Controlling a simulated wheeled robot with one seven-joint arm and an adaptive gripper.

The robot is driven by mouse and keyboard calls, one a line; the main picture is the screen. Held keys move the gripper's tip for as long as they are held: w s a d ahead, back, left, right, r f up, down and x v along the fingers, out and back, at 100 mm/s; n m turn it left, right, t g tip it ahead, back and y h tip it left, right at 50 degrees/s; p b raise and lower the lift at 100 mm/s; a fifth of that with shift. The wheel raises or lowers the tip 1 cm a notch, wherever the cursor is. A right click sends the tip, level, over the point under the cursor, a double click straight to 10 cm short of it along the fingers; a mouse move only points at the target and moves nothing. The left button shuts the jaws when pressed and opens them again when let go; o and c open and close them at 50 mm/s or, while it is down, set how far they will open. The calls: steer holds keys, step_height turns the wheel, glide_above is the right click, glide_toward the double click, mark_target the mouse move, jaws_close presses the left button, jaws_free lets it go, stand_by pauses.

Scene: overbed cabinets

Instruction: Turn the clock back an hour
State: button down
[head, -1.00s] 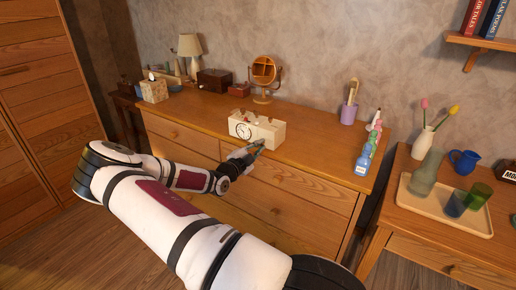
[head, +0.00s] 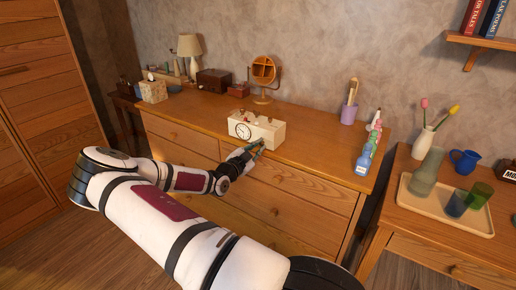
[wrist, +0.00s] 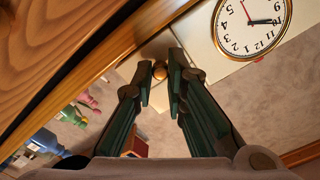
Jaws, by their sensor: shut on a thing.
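The clock (head: 266,131) is a cream box on the wooden dresser, with a round white face on its left part. In the wrist view its face (wrist: 252,25) appears upside down with a gold rim; one dark hand points right and a thinner one points up and left. A small round brass-coloured knob (wrist: 160,67) shows between my fingertips, near the clock's body. My gripper (wrist: 159,75) is shut on this knob, its dark green fingers a little apart. In the head view my gripper (head: 259,145) is at the clock's lower right front.
Bottles (head: 369,148) stand at the dresser's right, near a purple cup (head: 349,114). A round mirror (head: 264,72) stands behind the clock. A tissue box (head: 153,91) is at the left. The dresser top is clear between the clock and bottles.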

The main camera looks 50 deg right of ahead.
steer(key=c, duration=1.6)
jaws_free()
steer(key=shift+a, duration=0.15)
steer(key=a, duration=0.7)
steer(key=s+a, duration=0.1)
steer(key=a, duration=0.3)
steer(key=shift+a, duration=0.35)
steer(key=shift+w, duration=0.1)
